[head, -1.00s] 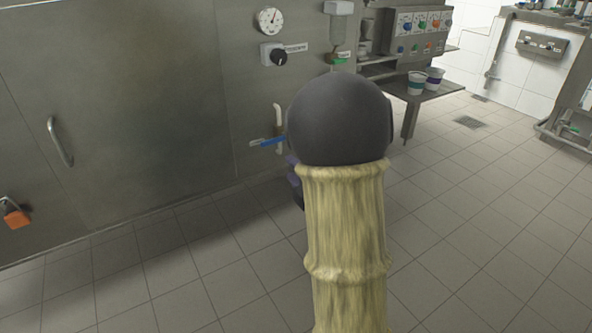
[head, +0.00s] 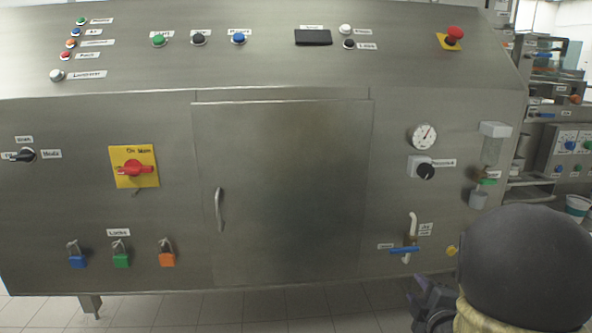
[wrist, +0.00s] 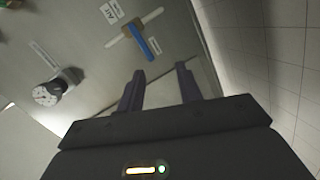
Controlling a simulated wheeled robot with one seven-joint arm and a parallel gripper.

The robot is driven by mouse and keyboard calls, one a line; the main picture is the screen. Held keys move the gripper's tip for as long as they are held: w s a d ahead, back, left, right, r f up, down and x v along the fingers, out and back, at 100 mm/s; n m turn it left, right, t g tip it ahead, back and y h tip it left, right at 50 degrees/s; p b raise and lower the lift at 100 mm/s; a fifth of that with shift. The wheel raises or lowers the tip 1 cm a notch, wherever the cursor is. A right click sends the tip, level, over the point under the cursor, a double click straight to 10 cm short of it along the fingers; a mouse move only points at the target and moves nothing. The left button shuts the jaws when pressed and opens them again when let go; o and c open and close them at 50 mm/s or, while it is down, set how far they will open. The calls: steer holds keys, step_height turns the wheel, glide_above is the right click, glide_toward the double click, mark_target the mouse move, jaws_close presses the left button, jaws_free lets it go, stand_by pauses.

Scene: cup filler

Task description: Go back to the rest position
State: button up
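My gripper shows in the wrist view (wrist: 160,70) with its two dark fingers apart and nothing between them. In the head view, part of my gripper (head: 432,305) shows low at the right, mostly hidden behind my dark round arm joint. The gripper is below the blue-handled valve (head: 405,249) on the steel machine's front. In the wrist view the blue handle (wrist: 146,42) lies beyond the fingers, apart from them.
The steel machine (head: 290,180) fills most of the head view. It has a door handle (head: 220,210), a red main switch (head: 134,169), several padlocks, a gauge (head: 423,136), a black knob (head: 426,172) and an emergency stop (head: 454,36). Tiled floor (head: 230,312) is clear below.

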steer(key=s+a+r+m+g+p, duration=0.3)
steer(key=s+a+m+g+p, duration=0.3)
steer(key=s+m+p, duration=0.15)
steer(key=s+a+r+m+g+p, duration=0.4)
steer(key=s+a+m+g+p, duration=0.3)
steer(key=s, duration=0.1)
steer(key=w+p+v, duration=0.2)
steer(key=p+v, duration=1)
steer(key=w+r+p+v, duration=0.1)
steer(key=w+p+v, duration=0.2)
steer(key=p+v, duration=0.9)
steer(key=w+p+v, duration=0.2)
steer(key=p+v, duration=1)
steer(key=p, duration=0.1)
steer(key=shift+w+d+r, duration=0.4)
steer(key=shift+d, duration=0.05)
